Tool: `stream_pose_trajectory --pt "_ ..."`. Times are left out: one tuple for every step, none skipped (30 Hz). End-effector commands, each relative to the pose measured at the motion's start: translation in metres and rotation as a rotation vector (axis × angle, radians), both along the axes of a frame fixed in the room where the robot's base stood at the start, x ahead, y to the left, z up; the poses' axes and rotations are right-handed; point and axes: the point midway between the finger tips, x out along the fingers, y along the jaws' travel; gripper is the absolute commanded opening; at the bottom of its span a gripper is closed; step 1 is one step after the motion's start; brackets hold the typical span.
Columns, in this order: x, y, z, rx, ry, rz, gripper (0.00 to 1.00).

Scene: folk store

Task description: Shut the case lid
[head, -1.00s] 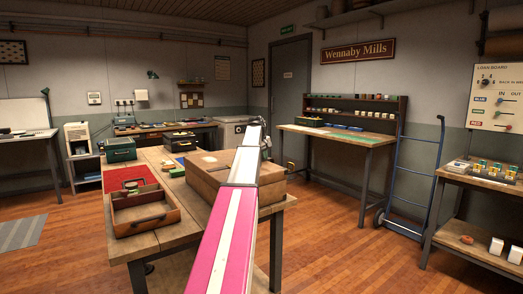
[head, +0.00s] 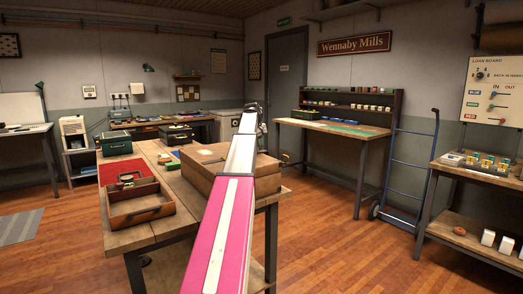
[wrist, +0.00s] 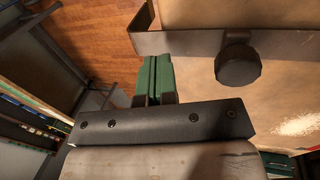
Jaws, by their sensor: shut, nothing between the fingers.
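A brown case (head: 145,217) with a handle on its front stands open on the wooden table, at the left in the head view. A red panel (head: 112,173) lies just behind it; I cannot tell whether this is its lid lining. A large closed-looking brown box (head: 215,185) sits to its right, partly hidden by my arm. My gripper (head: 260,110) is small at the far end of my arm, beyond the box in the picture. In the wrist view, the green fingers of my gripper (wrist: 153,78) are together and empty, beside a tan surface (wrist: 285,85) with a metal strip and black knob (wrist: 238,66).
A bench with shelves (head: 335,130) and a blue hand truck (head: 408,175) are to the right. Open floor (head: 335,240) lies right of the table.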

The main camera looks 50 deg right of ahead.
Motion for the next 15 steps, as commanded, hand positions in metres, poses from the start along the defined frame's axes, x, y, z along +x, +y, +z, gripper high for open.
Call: stream_pose_trajectory --pt "0.006 0.000 0.013 -0.004 -0.003 0.002 0.00" --pt "0.005 -0.001 0.021 -0.004 -0.003 0.002 0.00" --pt "0.005 -0.001 0.030 -0.004 -0.003 0.001 0.00" --pt "0.005 -0.001 0.036 -0.004 -0.003 0.002 0.00" --pt "0.005 -0.001 0.042 -0.005 -0.003 0.002 0.00" --pt "0.005 -0.001 0.051 -0.005 -0.003 0.002 0.00" --pt "0.005 -0.001 0.058 -0.005 -0.003 0.002 0.00" --pt "0.005 -0.001 0.064 -0.005 -0.003 0.002 0.00" --pt "0.005 -0.001 0.071 -0.005 -0.003 0.002 0.00" --pt "0.005 -0.001 0.076 -0.005 -0.003 0.002 0.00" --pt "0.005 -0.001 0.081 -0.006 -0.003 0.002 0.00" --pt "0.005 -0.001 0.088 -0.006 -0.003 0.002 0.00" --pt "0.005 -0.001 0.092 -0.005 -0.003 0.002 0.00" --pt "0.005 -0.001 0.095 -0.005 -0.003 0.002 0.00" --pt "0.005 0.000 0.099 -0.005 -0.003 0.002 0.00"
